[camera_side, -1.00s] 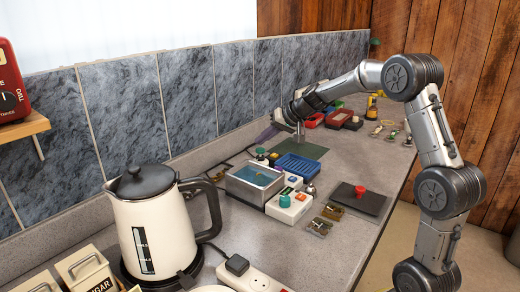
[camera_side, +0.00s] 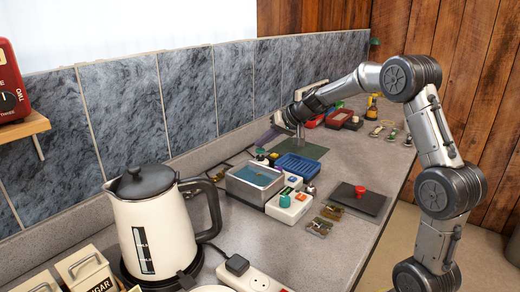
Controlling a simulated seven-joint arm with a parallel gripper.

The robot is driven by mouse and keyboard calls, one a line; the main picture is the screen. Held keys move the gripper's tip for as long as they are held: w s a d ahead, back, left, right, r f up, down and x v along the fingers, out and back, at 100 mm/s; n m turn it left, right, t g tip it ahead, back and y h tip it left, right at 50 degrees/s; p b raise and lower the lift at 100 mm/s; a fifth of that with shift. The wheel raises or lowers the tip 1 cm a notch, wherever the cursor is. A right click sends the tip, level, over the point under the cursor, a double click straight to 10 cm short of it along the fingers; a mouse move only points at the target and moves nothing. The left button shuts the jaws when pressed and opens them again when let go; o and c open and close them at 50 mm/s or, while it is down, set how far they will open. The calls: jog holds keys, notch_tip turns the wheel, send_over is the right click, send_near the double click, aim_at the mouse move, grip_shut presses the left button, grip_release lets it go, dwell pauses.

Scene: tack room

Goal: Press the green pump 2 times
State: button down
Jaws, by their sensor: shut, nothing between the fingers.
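My gripper (camera_side: 300,134) is at the far part of the counter, pointing down over the green mat, with its fingers shut and empty. A small green knob (camera_side: 261,151) shows to the left of and nearer than my gripper, apart from it. A teal-green cylindrical cap (camera_side: 285,201) stands on a white box nearer the camera, well away from my gripper. Both are small, and I cannot tell for certain which one is the green pump. The area behind my gripper is partly hidden by the arm.
A metal basin with blue contents (camera_side: 255,181) and a blue tray (camera_side: 297,166) stand mid-counter. A dark plate with a red knob (camera_side: 358,198) lies to the right. A cream kettle (camera_side: 160,225) stands in front.

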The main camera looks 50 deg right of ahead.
aim_at(263, 150)
jog(key=shift+f, duration=0.55)
dwell(0.8)
jog(key=shift+r, duration=1)
notch_tip(263, 150, up, 6)
dwell(0.4)
dwell(2.4)
jog(key=shift+f, duration=3)
